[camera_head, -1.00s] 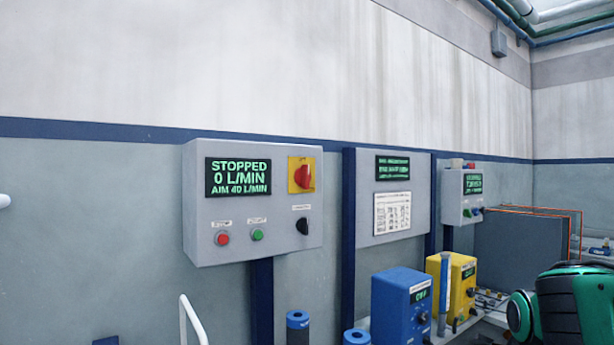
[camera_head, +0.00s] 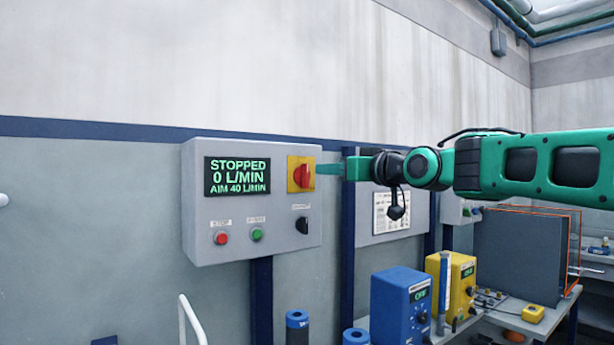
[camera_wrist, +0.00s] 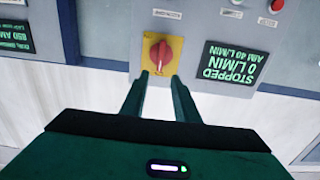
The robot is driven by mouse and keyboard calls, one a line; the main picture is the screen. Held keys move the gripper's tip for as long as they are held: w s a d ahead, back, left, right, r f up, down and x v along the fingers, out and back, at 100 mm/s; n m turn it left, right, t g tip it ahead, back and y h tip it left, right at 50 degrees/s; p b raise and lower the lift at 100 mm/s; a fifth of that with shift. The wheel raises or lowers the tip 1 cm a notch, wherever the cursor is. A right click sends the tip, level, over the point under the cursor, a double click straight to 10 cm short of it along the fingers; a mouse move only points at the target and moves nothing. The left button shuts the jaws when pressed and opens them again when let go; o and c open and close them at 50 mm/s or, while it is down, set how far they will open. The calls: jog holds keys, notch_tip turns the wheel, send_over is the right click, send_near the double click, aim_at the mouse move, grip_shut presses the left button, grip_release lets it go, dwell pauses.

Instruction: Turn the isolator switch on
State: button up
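The isolator switch (camera_head: 302,175) is a red rotary knob on a yellow square plate, at the upper right of a grey control box (camera_head: 215,250). The box's display (camera_head: 238,175) reads STOPPED, 0 L/MIN, AIM 40 L/MIN. In the wrist view, which is upside down, the red knob (camera_wrist: 159,52) lies just beyond my fingertips, its handle near vertical. My gripper (camera_head: 327,169) comes from the right in the head view, its tips at the plate's right edge. In the wrist view my gripper (camera_wrist: 159,77) is open, fingers apart and empty. I cannot tell if it touches.
Below the switch are a black knob (camera_head: 302,226), a green button (camera_head: 257,234) and a red button (camera_head: 221,238). A second grey panel (camera_head: 385,228) stands behind my arm. Blue (camera_head: 398,300) and yellow (camera_head: 461,285) units stand lower right. The area left of the box is clear.

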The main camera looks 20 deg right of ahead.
aim_at(308, 170)
jog(key=x, duration=1)
jog(key=shift+f, duration=0.15)
jog(key=shift+s, duration=0.1)
